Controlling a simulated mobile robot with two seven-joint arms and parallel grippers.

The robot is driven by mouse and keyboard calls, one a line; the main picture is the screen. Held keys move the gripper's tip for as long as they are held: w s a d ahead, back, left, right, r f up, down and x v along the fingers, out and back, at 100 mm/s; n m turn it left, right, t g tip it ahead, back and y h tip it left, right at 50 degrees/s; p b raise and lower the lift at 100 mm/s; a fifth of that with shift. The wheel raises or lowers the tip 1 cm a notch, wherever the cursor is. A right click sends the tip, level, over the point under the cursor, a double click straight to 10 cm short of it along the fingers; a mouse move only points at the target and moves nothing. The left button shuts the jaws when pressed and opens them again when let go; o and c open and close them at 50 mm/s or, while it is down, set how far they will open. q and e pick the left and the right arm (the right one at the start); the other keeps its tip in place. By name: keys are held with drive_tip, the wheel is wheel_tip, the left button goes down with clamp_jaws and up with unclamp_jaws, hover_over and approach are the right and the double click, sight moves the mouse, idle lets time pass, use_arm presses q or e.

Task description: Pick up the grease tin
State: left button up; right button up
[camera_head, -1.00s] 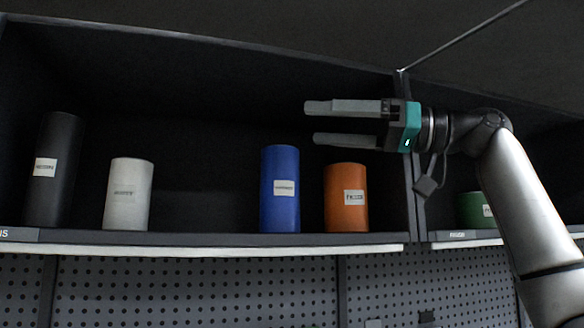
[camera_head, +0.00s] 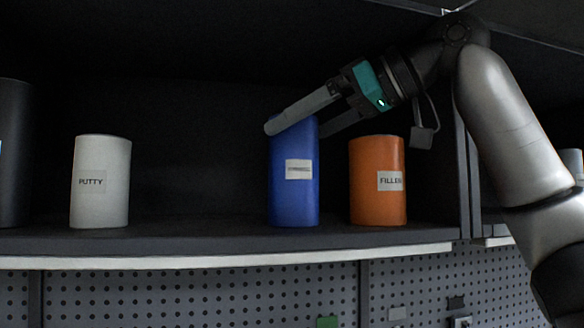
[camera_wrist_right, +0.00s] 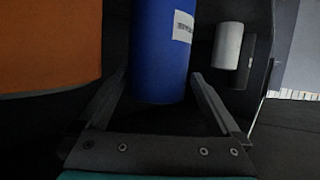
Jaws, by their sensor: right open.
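No label that I can read says grease. A blue tin (camera_head: 292,203) stands upright on the shelf; its white label is too small to read. My right gripper (camera_head: 296,130) is open at the top of the blue tin, tilted down to the left. One finger crosses in front of the tin's upper edge. In the right wrist view, the blue tin (camera_wrist_right: 158,60) lies between the spread fingers of my right gripper (camera_wrist_right: 154,82), with no clear grip on it. My left gripper is not in view.
An orange tin labelled FILLER (camera_head: 375,210) stands close right of the blue tin. A white PUTTY tin (camera_head: 100,210) and a black cylinder (camera_head: 14,150) stand to the left. The shelf (camera_head: 200,240) has a pale front edge; a divider (camera_head: 466,180) is at right.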

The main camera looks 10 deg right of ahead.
sight(276, 142)
drive_tip(key=p+x, duration=0.1)
drive_tip(key=x, duration=0.3)
drive_tip(key=shift+w+a, duration=0.15)
drive_tip(key=shift+w, duration=0.35)
drive_tip(key=shift+w+a, duration=0.1)
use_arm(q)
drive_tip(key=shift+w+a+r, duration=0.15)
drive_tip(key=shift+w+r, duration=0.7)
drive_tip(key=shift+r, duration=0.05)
use_arm(e)
drive_tip(key=shift+c, duration=0.5)
drive_tip(key=c, duration=0.7)
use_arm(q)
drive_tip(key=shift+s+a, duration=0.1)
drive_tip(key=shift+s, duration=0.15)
use_arm(e)
drive_tip(key=shift+r, duration=0.1)
clamp_jaws()
